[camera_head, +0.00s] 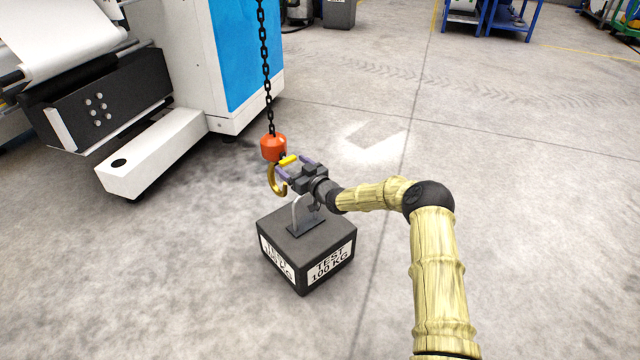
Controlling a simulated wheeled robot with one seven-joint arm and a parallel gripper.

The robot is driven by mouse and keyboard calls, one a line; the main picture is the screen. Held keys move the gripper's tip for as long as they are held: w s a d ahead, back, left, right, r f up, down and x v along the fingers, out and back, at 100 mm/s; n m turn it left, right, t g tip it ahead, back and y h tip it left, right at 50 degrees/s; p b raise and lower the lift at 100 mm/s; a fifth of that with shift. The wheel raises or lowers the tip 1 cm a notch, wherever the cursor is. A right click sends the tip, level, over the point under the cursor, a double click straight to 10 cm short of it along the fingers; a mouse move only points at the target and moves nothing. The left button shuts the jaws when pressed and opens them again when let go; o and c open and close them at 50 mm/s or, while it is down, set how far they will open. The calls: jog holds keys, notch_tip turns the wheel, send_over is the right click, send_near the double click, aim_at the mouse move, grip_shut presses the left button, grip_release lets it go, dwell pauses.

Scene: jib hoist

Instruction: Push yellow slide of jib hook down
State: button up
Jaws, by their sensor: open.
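The jib hook (272,180) is a brass-coloured curve hanging below an orange block (273,146) on a black chain (264,60). The yellow slide (289,160) is a small bright piece at the hook's upper right, just below the orange block. The slide appears between or just in front of the fingers. I cannot tell whether they touch it. Part of the hook's right side is hidden by my gripper.
A dark test weight (290,252) marked 100 KG, with a metal loop on top, stands on the floor below the hook. A white and blue machine (245,60) stands at the upper left. The floor to the right is clear.

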jog(key=p+v, duration=0.6)
jog(key=v, duration=0.9)
